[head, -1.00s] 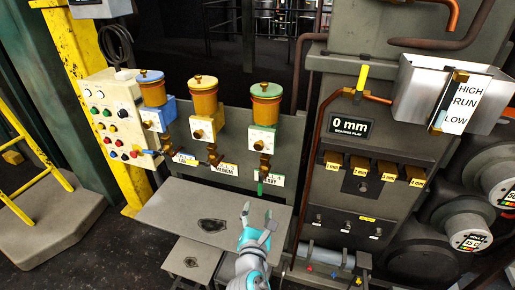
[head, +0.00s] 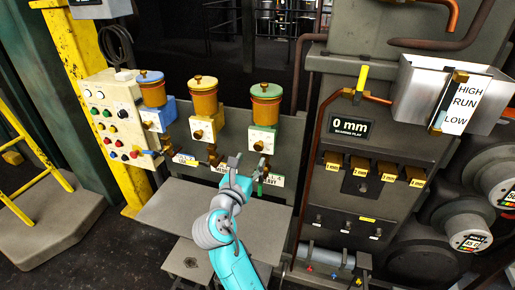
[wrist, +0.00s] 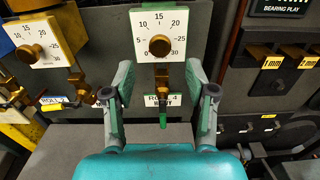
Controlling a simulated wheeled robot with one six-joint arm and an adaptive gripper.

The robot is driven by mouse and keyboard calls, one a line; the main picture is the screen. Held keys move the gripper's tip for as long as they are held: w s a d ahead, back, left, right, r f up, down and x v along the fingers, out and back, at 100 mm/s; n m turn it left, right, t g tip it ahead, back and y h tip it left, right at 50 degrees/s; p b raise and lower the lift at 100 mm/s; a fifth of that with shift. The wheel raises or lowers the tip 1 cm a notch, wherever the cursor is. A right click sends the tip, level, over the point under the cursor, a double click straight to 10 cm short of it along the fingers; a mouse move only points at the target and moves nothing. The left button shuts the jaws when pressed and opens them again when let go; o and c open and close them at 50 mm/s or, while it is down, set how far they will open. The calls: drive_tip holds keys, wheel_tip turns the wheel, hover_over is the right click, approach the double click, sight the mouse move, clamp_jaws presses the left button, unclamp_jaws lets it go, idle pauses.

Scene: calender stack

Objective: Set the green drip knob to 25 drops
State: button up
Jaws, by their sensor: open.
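The green drip knob (wrist: 160,45) is a round brass knob on a white dial plate (wrist: 178,24) marked up to 30, with 25 at its right side. Its pointer is too small to read. In the head view the knob (head: 259,146) sits below the amber reservoir with the green lid (head: 266,91). My gripper (wrist: 160,78) is open and empty, with its fingers spread below and to either side of the knob, apart from it. In the head view my gripper (head: 247,165) is in front of the lower part of the green unit.
The yellow unit's dial knob (wrist: 31,52) is to the left in the wrist view. Brass fittings and a green handle (wrist: 163,122) hang below the green dial. A grey table (head: 175,207) lies below. Brass blocks (head: 360,165) are mounted on the panel to the right.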

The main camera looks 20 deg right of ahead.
sight(258, 147)
drive_tip(key=x, duration=0.7)
drive_tip(key=shift+w+d, duration=0.15)
clamp_jaws()
